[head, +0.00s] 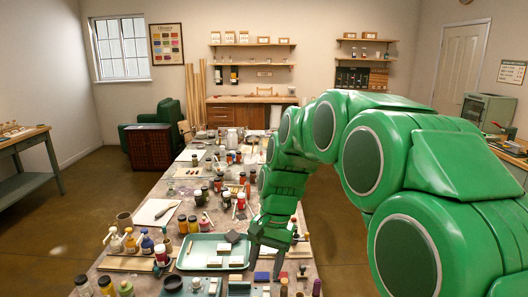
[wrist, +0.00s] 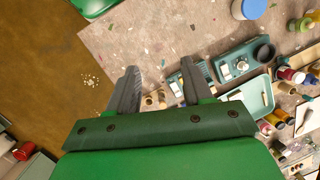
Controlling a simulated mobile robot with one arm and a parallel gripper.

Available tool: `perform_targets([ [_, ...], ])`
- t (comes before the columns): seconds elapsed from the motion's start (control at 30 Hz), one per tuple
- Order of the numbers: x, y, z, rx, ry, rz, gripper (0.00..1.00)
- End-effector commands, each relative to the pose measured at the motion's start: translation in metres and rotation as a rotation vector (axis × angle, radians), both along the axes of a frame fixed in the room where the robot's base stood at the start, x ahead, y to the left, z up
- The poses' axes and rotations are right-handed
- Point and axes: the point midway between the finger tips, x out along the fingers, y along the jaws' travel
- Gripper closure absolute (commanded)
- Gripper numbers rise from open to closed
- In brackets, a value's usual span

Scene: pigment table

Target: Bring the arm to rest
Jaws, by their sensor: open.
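My green arm reaches over the right part of the long pigment table (head: 150,215) in the head view. My gripper (head: 268,258) points down near the table's right edge, to the right of a green tray (head: 188,258). In the wrist view my gripper (wrist: 160,88) shows two dark fingers spread apart with nothing between them. The speckled table top (wrist: 140,35) lies below, and its edge runs close to the left finger. Whether the fingertips touch anything on the table cannot be told.
Jars, bottles and brushes crowd the table. A grey-green tray (wrist: 238,62) with a dark round pot (wrist: 264,52) lies right of the fingers in the wrist view. Brown floor (head: 345,240) is open beside the table. A side table (head: 22,140) stands at the left wall.

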Motion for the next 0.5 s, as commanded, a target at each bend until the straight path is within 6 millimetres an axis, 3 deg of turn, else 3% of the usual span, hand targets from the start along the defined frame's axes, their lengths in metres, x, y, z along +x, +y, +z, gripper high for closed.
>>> perform_targets([
  [0.5, -0.105, -0.066, 0.017, -0.041, -0.041, 0.127, 0.50],
])
